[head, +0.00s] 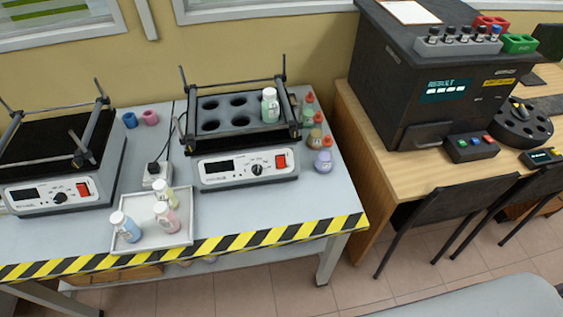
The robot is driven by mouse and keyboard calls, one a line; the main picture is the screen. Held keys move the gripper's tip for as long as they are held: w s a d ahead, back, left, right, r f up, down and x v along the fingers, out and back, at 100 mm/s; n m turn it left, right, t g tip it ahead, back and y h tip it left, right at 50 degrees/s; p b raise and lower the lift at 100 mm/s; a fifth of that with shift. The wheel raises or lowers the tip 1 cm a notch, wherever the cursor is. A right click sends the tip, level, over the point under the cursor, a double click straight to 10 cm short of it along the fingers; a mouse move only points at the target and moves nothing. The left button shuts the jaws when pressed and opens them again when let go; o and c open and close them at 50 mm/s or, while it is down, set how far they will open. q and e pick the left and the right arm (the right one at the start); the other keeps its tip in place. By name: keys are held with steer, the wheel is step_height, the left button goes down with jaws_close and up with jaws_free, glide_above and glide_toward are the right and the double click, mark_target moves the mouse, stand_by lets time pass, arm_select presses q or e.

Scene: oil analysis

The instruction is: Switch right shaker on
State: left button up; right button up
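The right shaker (248,168) stands on the grey table near its right end. Its front panel has a dark display, a black knob (257,169) and a red switch (281,161). Whether the switch is on or off is too small to tell. Its top is a black rack with round holes, and a bottle with a pale green lower part (270,105) stands at the rack's right side. The left shaker (52,194) stands at the left with a similar panel and a flat black top. Neither of my grippers is in view.
A tray (150,236) with several small bottles lies in front, between the shakers. Several bottles (323,162) stand close to the right shaker's right side. A yellow-black striped edge (200,247) marks the table front. A wooden desk with a large black machine (400,80) and black chairs stands at right.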

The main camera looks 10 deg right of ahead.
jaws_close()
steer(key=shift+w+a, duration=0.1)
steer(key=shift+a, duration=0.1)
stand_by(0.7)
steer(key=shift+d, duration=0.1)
